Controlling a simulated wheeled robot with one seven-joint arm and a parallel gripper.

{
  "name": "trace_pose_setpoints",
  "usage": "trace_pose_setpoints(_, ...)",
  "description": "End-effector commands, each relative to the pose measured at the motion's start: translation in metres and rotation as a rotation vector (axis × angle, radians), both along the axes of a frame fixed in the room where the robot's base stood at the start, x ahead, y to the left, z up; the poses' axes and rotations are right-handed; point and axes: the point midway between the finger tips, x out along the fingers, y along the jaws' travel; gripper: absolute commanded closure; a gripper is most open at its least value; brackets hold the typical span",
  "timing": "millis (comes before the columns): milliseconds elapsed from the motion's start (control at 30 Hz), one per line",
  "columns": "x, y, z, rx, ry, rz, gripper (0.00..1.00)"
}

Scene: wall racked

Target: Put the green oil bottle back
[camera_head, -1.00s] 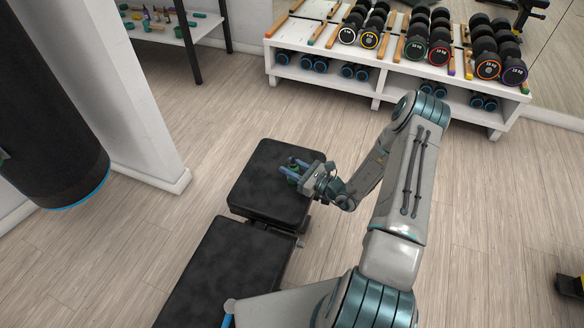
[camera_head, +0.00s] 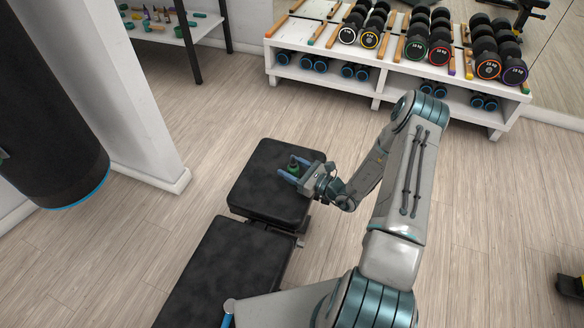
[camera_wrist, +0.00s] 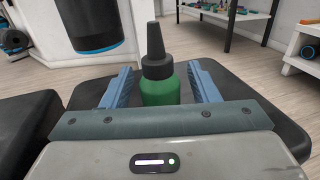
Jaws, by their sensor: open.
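The green oil bottle (camera_wrist: 158,88) stands upright on the black padded bench (camera_head: 262,186). It has a dark pointed nozzle cap. In the head view the bottle (camera_head: 294,168) is small and partly hidden by my gripper (camera_head: 287,170). In the wrist view my gripper (camera_wrist: 160,84) is open, with one blue finger on each side of the bottle and gaps between fingers and bottle. The bottle's lower part is hidden behind the gripper body.
A white shelf (camera_head: 165,28) with small bottles and tools stands at the back left. A white rack (camera_head: 395,70) with dumbbells stands at the back right. A black punching bag (camera_head: 50,130) hangs at the left beside a white wall (camera_head: 125,90). Wooden floor between is clear.

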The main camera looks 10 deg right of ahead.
Motion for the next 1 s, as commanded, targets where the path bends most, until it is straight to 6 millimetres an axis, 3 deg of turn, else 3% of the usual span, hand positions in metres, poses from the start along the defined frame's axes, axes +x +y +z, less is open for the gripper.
trace_pose_setpoints(300,-0.059,-0.056,-0.001,0.001,0.002,-0.005,0.45)
trace_pose_setpoints(600,-0.095,-0.089,-0.002,-0.001,0.001,-0.002,0.45)
trace_pose_setpoints(767,-0.100,-0.091,0.004,-0.013,-0.007,0.026,0.45)
trace_pose_setpoints(867,-0.100,-0.081,0.022,-0.057,-0.029,0.109,0.45)
trace_pose_setpoints(1000,-0.106,-0.055,0.061,-0.171,-0.073,0.314,0.45)
